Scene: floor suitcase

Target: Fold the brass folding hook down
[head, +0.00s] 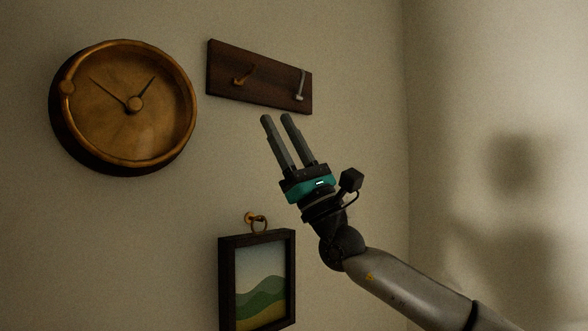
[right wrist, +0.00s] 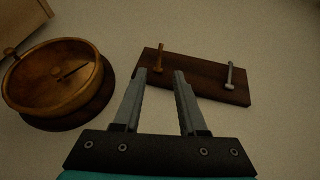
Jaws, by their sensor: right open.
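The brass folding hook (head: 245,74) is on the left part of a dark wooden board (head: 222,80) on the wall. It slants out from the board. In the right wrist view the brass hook (right wrist: 160,57) shows just beyond the fingertips, between them in the picture. A silver-grey hook (head: 301,84) is on the right part of the board. My right gripper (head: 277,117) is open and empty, below the board, with its fingers pointing up toward it. A gap shows between the fingertips and the brass hook. My left gripper is not in view.
A round brass clock (head: 160,115) hangs left of the board and sticks out from the wall. A framed landscape picture (head: 262,290) hangs from a ring below the gripper. The wall right of the board is bare up to the corner.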

